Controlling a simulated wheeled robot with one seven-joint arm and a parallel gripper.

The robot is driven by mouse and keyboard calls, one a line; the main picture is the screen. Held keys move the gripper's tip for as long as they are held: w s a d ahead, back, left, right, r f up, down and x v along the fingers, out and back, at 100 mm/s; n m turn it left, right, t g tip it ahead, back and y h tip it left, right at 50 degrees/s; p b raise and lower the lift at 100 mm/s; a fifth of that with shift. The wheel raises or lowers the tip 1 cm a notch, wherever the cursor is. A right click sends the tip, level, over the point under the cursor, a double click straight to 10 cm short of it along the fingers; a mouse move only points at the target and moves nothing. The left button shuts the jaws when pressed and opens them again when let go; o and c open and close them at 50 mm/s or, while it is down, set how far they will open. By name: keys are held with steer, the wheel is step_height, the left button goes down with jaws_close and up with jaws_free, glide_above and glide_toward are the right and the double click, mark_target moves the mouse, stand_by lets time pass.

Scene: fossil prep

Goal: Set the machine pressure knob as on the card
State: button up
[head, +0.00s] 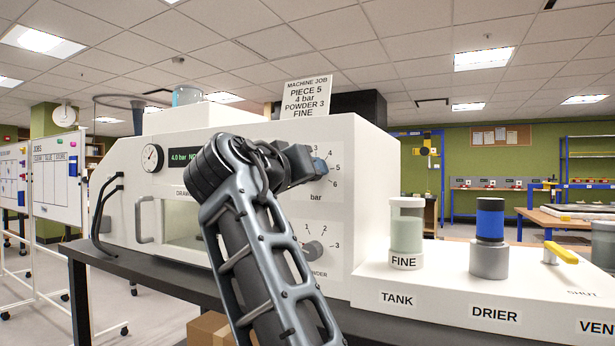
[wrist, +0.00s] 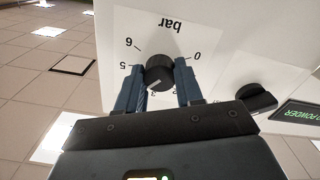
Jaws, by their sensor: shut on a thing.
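The job card (head: 306,96) on top of the machine reads "PIECE 5, 4 bar, POWDER 3, FINE". The pressure knob (wrist: 160,72) is black, with a pale mark on its lower left edge in the wrist view. My gripper (wrist: 158,86) is shut on it, one blue finger on each side. In the head view my gripper (head: 318,167) is at the bar dial on the machine's front, and the knob is mostly hidden. Dial numbers 3 to 6 show there. The machine's display (head: 184,156) reads "4.0 bar", its remaining text covered by my arm.
The powder knob (head: 314,252) is below the bar dial, with 1, 2 and 3 around it. A round gauge (head: 152,158) is left of the display. A white console (head: 440,285) at right carries the FINE tank (head: 407,232), a blue-topped drier (head: 489,235) and a yellow lever (head: 562,253).

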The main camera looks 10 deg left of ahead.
steer(key=shift+f, duration=0.2)
stand_by(0.3)
steer(key=o, duration=1)
steer(key=shift+r, duration=0.15)
steer(key=shift+v, duration=3.95)
